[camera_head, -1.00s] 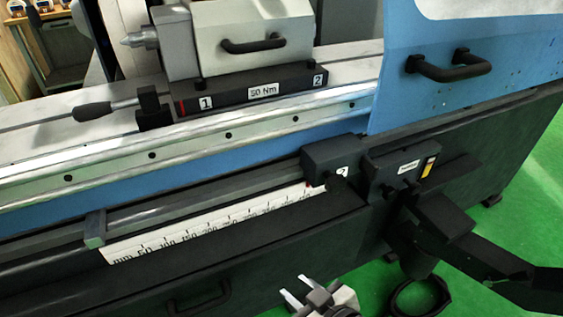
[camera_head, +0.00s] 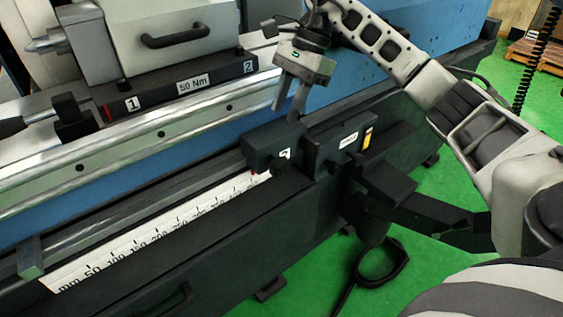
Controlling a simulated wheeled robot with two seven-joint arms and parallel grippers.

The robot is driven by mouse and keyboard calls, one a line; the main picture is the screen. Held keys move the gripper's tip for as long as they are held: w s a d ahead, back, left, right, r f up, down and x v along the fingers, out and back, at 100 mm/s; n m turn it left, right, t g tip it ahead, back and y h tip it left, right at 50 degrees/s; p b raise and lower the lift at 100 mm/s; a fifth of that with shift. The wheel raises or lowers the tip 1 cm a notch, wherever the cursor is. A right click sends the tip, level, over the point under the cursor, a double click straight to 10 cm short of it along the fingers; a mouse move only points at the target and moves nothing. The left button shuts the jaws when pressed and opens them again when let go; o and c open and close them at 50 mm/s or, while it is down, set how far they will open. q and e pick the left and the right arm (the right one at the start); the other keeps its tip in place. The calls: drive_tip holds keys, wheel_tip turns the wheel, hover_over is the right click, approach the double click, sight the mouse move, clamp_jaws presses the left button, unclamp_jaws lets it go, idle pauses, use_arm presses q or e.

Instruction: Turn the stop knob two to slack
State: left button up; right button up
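The dark stop block (camera_head: 272,142) marked 2 sits on the rail above the white millimetre scale, near the scale's right end. A small dark knob shows faintly on its front, below the number; its turned position is too small to tell. My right gripper (camera_head: 289,104) hangs fingers down just above and behind the stop block in the picture. Its two fingers are apart with nothing between them. Whether a fingertip touches the block cannot be told. My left gripper is not in view.
A dark labelled box (camera_head: 338,140) stands right of the stop block. The white scale (camera_head: 150,240) runs down left along the rail. The headstock (camera_head: 165,45) with its handle is at upper left. A blue panel (camera_head: 400,70) rises behind my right arm.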

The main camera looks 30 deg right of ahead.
drive_tip(key=d, duration=0.1)
hover_over(283, 158)
drive_tip(key=d, duration=0.3)
wheel_tip(283, 158, down, 7)
drive_tip(key=shift+h, duration=0.3)
drive_tip(key=p+x, duration=0.1)
drive_tip(key=x, duration=0.7)
drive_tip(key=shift+w+a, duration=0.15)
drive_tip(key=shift+a, duration=0.05)
clamp_jaws()
